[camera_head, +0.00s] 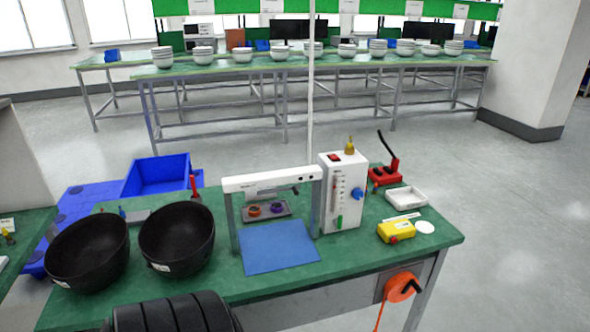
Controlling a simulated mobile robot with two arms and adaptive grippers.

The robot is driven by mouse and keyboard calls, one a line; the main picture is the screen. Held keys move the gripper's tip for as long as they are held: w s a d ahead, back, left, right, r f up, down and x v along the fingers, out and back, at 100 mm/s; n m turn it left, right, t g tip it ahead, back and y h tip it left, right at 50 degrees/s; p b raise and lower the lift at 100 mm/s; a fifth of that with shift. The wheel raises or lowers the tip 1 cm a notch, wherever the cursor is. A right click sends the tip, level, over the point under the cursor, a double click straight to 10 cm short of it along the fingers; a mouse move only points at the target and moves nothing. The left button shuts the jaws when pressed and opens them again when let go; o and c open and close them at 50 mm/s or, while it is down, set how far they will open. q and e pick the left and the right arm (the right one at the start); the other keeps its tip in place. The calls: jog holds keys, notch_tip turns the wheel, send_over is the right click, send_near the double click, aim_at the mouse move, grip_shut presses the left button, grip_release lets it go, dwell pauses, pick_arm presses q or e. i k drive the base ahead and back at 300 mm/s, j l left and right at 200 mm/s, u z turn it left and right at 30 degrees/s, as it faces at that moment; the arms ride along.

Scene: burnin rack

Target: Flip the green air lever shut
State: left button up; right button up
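A small green lever (340,221) shows low on the front of a white upright box (345,180) on the green workbench. It looks roughly upright, but it is too small to tell its exact position. The box also has a red switch (335,157) on top, a brass-coloured fitting (350,146) and a blue knob (357,193) on its right side. Neither of my grippers shows in the head view, and nothing touches the lever.
A white frame (271,181) stands left of the box over a blue mat (279,248). Two black bowls (177,237) stand further left. A yellow device (396,231), white tray (406,197) and red stand (385,176) are at right.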

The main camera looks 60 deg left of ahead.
aim_at(337, 223)
jog(key=j+u, duration=0.1)
jog(key=u, duration=1.4)
jog(key=k+j+z, duration=0.15)
jog(key=j+z, duration=0.2)
jog(key=k+j+z, duration=0.2)
jog(key=j+z, duration=0.15)
